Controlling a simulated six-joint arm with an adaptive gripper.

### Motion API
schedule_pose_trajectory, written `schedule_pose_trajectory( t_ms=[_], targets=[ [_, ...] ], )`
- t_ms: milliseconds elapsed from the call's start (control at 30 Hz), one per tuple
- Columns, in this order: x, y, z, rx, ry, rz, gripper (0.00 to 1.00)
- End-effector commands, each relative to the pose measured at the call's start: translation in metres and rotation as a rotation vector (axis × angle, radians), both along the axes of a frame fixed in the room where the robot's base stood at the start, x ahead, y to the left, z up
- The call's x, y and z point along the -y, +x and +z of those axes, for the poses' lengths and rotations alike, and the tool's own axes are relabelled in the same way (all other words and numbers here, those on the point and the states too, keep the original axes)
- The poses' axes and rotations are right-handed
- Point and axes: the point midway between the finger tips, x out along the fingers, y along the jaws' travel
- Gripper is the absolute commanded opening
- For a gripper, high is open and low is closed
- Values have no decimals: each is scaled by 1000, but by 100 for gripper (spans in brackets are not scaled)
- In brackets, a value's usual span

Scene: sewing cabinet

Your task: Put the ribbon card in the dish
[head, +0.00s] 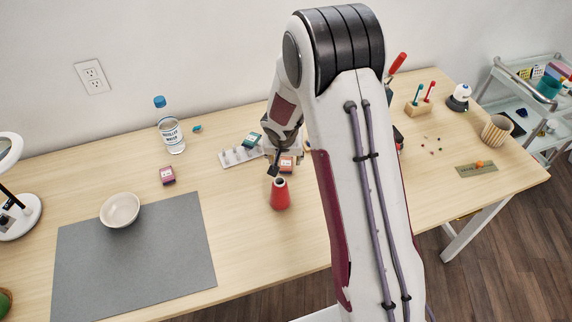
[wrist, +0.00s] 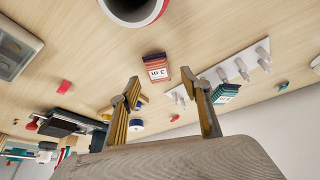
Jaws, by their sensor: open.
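The dish is a small pale bowl (head: 120,210) on a grey mat at left in the head view; its inside looks empty. Several small labelled cards lie on the table, and I cannot tell which is the ribbon card. An orange-brown one (head: 287,164) lies by my gripper, also in the wrist view (wrist: 156,67). A teal one (head: 252,139) is at the white pegged strip, also in the wrist view (wrist: 225,93). A maroon one (head: 167,175) lies near the bowl. My gripper (wrist: 166,88) is open and empty, with the orange-brown card beyond and between its fingertips.
A water bottle (head: 170,130) stands at the back. The grey mat (head: 170,260) is mostly clear. A lamp (head: 18,214) stands at far left.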

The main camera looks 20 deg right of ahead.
Motion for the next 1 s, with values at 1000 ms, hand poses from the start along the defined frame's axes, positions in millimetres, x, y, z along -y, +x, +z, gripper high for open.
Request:
schedule_pose_trajectory(
  t_ms=[1000],
  targets=[
    [8,11,-30,-1,0,0,34]
  ],
)
